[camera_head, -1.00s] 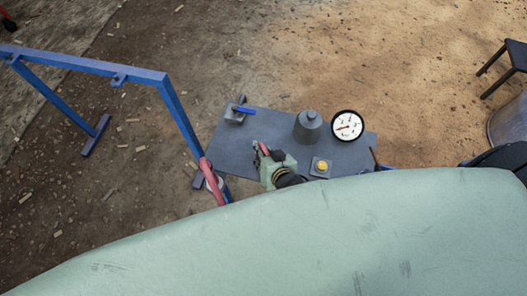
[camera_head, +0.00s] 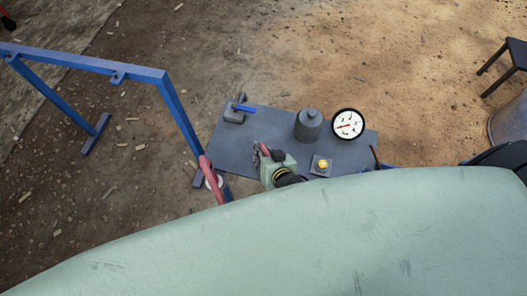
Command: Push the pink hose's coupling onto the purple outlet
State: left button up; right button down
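One small pale green gripper (camera_head: 259,152) shows over the grey table, its arm running down and right behind a large pale green surface; I take it for my right one. A small reddish-pink piece (camera_head: 265,149) is at its fingers, too small to tell whether it is gripped. A thick pink hose length (camera_head: 207,170) curves beside the foot of the blue frame, left of the gripper, and goes out of sight below. I cannot make out its coupling. No purple outlet shows. My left gripper is not in view.
The grey table (camera_head: 232,140) holds a blue-handled block (camera_head: 236,112), a grey cylinder (camera_head: 308,127), a round gauge (camera_head: 348,124) and a yellow button box (camera_head: 321,166). A blue frame (camera_head: 90,66) stands at left. The large pale green surface (camera_head: 300,235) hides the lower picture.

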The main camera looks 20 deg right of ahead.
jog(key=shift+f+b, duration=0.35)
jog(key=shift+f, duration=0.25)
jog(key=c, duration=1.4)
grip_release()
jog(key=shift+s, duration=0.15)
jog(key=v, duration=1.1)
jog(key=shift+s+r, duration=0.25)
jog(key=shift+r, duration=0.1)
